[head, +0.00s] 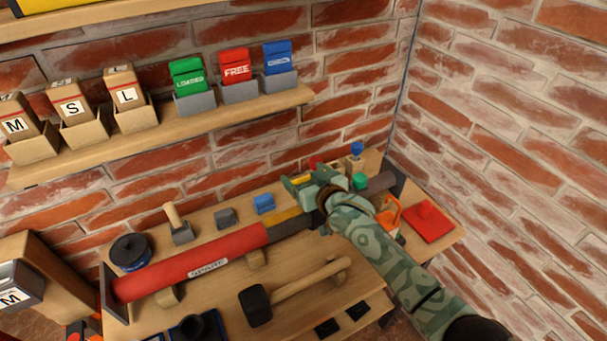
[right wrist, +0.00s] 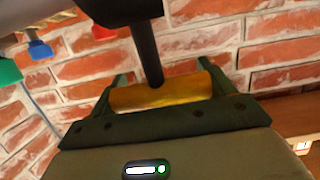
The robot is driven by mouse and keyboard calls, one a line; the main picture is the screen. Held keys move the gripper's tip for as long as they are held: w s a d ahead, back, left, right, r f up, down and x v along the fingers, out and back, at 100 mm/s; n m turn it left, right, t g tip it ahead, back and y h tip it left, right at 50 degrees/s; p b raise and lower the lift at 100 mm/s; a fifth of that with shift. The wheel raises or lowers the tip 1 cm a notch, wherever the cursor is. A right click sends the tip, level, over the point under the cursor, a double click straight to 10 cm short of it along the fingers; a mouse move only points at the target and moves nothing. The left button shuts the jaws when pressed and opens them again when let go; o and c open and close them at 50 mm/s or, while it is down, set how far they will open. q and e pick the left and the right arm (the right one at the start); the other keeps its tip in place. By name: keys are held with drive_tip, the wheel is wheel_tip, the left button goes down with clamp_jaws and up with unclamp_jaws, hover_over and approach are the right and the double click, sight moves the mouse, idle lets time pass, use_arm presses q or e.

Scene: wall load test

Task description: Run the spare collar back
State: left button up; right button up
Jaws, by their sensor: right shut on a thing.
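My right gripper (head: 302,181) is over the right part of the bench, beside a dark shaft (head: 288,225). In the right wrist view its two fingers stand either side of a yellow bar (right wrist: 165,93) and are shut on it. A thin black rod (right wrist: 146,50) runs from the middle of that bar up to a thick dark part (right wrist: 120,8). A long red cylinder (head: 190,273) lies left of the gripper, with a yellow section (head: 287,215) near its right end. I cannot tell which part is the spare collar. My left gripper is not in view.
A mallet (head: 257,304) lies in front of the cylinder. A red plate (head: 428,222) and an orange piece (head: 389,214) are at the right. A black spool (head: 130,250) stands at the left. A shelf (head: 190,122) with boxes runs along the brick wall.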

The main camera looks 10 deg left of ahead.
drive_tip(key=s+d+t+y+b, duration=0.2)
drive_tip(key=shift+s+t, duration=0.4)
drive_tip(key=shift+s+d+r+t, duration=0.1)
drive_tip(key=shift+s+t, duration=0.15)
drive_tip(key=shift+t, duration=0.05)
drive_tip(key=shift+s+d, duration=0.15)
drive_tip(key=shift+s, duration=0.1)
drive_tip(key=shift+s+d, duration=0.15)
